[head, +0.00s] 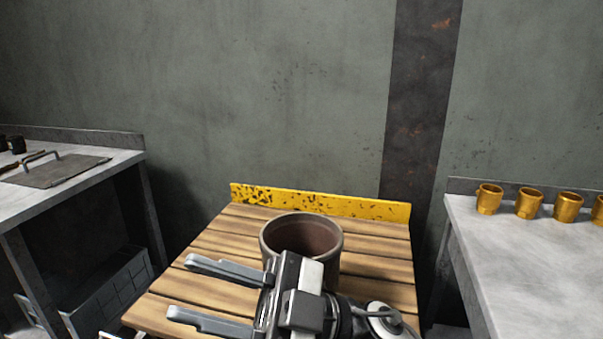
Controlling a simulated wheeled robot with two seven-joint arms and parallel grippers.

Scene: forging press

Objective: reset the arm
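My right gripper (197,291) is in the lower middle of the head view, over the wooden table (385,268). Its two grey fingers point left and stand wide apart, with nothing between them. Its body covers the lower part of a brown round pot (303,236) that stands on the table. I cannot tell whether the gripper touches the pot. My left gripper is not in view.
A yellow worn ledge (320,202) runs along the table's back edge. A grey bench (530,255) on the right holds several gold cups (529,202). A left bench (70,192) holds a metal plate with a handle (55,171). Gaps separate the table from both benches.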

